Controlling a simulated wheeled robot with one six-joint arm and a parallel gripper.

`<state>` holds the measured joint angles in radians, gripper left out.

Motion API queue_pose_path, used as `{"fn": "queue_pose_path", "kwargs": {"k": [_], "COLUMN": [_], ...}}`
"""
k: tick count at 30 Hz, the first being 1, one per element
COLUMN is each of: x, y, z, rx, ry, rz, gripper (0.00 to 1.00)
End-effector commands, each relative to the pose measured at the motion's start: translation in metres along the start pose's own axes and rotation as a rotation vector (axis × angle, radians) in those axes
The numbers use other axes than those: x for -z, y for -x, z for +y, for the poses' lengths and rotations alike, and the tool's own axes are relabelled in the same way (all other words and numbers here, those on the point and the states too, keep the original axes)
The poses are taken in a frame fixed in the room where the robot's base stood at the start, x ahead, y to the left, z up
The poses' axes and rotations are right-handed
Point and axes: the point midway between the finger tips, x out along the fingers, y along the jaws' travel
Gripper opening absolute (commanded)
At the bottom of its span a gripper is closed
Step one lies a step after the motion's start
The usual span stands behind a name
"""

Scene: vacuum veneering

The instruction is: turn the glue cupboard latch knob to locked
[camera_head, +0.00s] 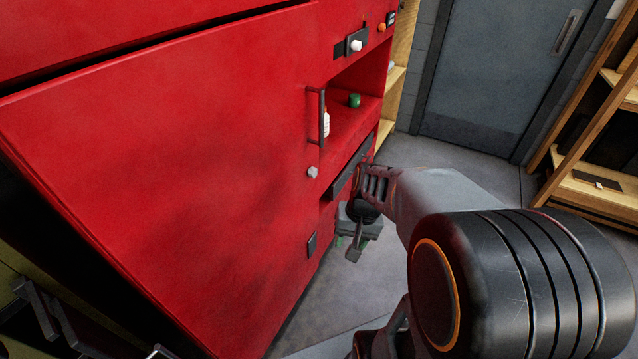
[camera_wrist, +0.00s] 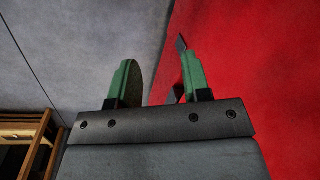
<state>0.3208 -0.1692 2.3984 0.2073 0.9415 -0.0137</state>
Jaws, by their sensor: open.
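The red cupboard (camera_head: 190,170) fills the left of the head view, with a large door face. A small pale grey knob (camera_head: 312,172) sits on it below a dark bar handle (camera_head: 323,118). A second, whitish knob (camera_head: 355,45) sits on a dark plate higher up; I cannot tell which is the latch knob or how either is turned. My gripper (camera_wrist: 158,85) is open and empty, its green fingers apart beside the red face in the wrist view. In the head view it is below and right of the grey knob, partly hidden, not touching it.
A dark plate (camera_head: 311,245) is low on the red face. An open red shelf (camera_head: 350,118) holds a green item (camera_head: 354,100) and a white bottle (camera_head: 326,124). A grey door (camera_head: 500,70) and wooden shelving (camera_head: 590,190) stand behind. Grey floor is clear between.

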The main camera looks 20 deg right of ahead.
Motion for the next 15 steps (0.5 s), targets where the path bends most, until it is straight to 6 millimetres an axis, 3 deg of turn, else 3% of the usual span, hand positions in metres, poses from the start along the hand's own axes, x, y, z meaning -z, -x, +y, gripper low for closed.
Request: {"fn": "queue_pose_path", "kwargs": {"k": [1, 7, 11, 15], "x": [0.011, 0.070, 0.124, 0.174], "y": [-0.032, -0.091, -0.106, -0.094], "z": [0.010, 0.021, 0.033, 0.044], "rx": [0.073, 0.504, 0.845, 1.145], "ry": [-0.122, -0.545, -0.750, -0.842], "rz": [-0.075, -0.267, -0.282, -0.213], "gripper": [0.49, 0.63, 0.63, 0.63]}}
